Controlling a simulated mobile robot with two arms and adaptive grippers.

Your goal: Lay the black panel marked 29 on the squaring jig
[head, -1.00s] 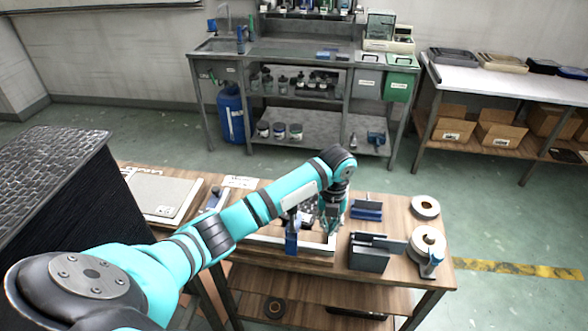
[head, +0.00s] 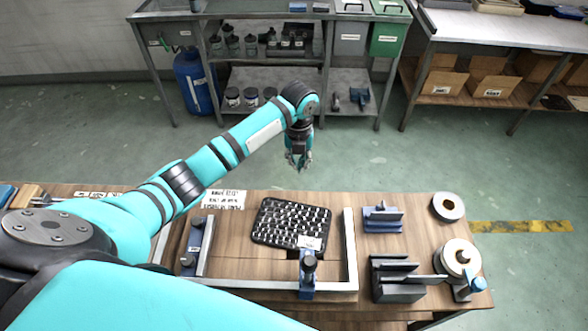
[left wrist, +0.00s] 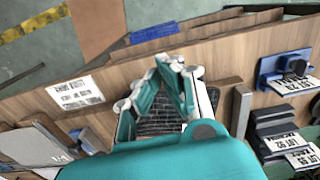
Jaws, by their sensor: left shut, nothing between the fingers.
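The black panel (head: 290,224), with a grid of light-edged cells and a white label too small to read, lies flat inside the squaring jig (head: 351,250). Gaps show between it and the jig's right and front metal bars. In the left wrist view the dark panel (left wrist: 158,127) shows partly behind the fingers. My left gripper (head: 299,163) is shut and empty, raised past the far edge of the panel and apart from it. It also shows in the left wrist view (left wrist: 183,88). My right gripper is not in view.
Blue clamps (head: 308,274) stand at the jig's front and left sides. A dark slotted block (head: 397,282), a blue-based fixture (head: 382,219) and tape rolls (head: 448,207) stand at the right. A paper sign (head: 224,199) lies behind. Open floor lies beyond the bench.

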